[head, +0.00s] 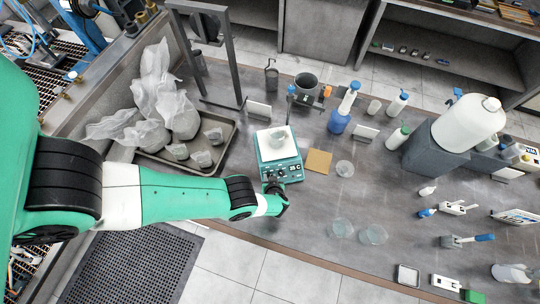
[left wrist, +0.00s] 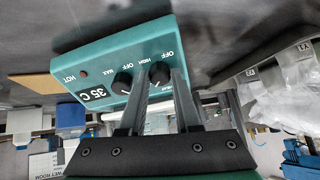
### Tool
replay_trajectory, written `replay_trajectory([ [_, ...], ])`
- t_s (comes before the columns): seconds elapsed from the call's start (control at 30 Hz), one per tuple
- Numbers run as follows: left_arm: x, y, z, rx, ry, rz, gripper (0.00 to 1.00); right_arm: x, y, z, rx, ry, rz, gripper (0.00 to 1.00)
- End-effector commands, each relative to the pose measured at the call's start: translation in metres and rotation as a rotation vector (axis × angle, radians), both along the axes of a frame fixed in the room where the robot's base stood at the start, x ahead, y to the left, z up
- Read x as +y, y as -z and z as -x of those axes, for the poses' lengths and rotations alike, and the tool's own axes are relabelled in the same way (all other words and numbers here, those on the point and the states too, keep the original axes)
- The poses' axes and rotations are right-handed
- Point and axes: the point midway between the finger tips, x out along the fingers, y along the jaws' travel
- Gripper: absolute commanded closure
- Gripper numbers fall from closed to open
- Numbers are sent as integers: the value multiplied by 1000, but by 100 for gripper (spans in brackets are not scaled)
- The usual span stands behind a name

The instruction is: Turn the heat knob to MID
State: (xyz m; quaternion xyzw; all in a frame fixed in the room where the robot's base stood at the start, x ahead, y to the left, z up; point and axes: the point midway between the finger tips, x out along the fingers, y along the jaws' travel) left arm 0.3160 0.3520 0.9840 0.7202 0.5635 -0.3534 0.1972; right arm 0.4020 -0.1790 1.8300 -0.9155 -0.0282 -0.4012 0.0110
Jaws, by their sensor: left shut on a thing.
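The teal hot plate (head: 280,172) stands near the front of the bench with a glass beaker (head: 279,138) on its white top. In the left wrist view its front panel (left wrist: 95,70) shows two dark knobs and a display (left wrist: 97,94) that seems to read 35 C. My left gripper (head: 273,186) is at the front panel. Its fingers are shut on the knob (left wrist: 158,73) beside the OFF and HIGH marks, which looks like the heat knob. The fingers partly hide it, and its exact setting is unclear. The other knob (left wrist: 122,84) is beside OFF and MAX. My right gripper is not in view.
A tan square pad (head: 318,161) lies right of the hot plate. A tray (head: 222,157) with bags and rock samples is on the left. Glass dishes (head: 372,235) lie at front right. Bottles (head: 338,122) stand behind.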

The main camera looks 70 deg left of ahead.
Motion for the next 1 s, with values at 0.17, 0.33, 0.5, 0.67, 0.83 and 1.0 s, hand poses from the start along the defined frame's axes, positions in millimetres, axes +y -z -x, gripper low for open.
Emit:
replay_trajectory([
  [0.17, 0, 1, 1, 9, 13, 1, 100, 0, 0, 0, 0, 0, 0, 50],
  [0.33, 0, 1, 1, 9, 13, 1, 100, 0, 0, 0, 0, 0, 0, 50],
  [0.5, 0, 1, 1, 9, 13, 1, 63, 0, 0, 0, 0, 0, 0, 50],
  [0.67, 0, 1, 0, 8, 13, 0, 38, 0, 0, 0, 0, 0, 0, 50],
  [0.83, 0, 0, 0, 8, 12, 0, 38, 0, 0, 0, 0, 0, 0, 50],
  [1.0, -1, -4, 1, 8, 12, -1, 38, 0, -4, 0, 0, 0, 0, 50],
])
